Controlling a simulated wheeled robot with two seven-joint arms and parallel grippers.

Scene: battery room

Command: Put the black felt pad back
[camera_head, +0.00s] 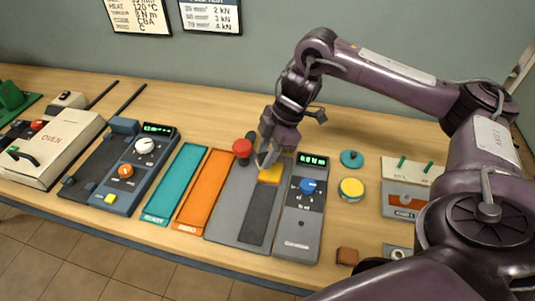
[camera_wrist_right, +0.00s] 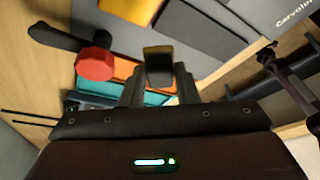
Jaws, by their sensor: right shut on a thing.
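My right gripper (camera_head: 262,160) hangs over the grey press station, close to the yellow block (camera_head: 270,174) on it. In the right wrist view its two fingers (camera_wrist_right: 160,86) are shut on a small dark block, which looks like the black felt pad (camera_wrist_right: 158,65). In the head view the gripper hides the pad. The yellow block (camera_wrist_right: 130,8) also shows at the top edge of the wrist view, apart from the held pad. My left gripper is not in view.
A red knob (camera_head: 242,148) stands just left of my gripper. Orange (camera_head: 206,190) and teal (camera_head: 174,184) trays lie further left. A grey control box (camera_head: 301,225) with a blue dial is to the right, then a yellow-topped round tin (camera_head: 351,188) and a brown block (camera_head: 347,256).

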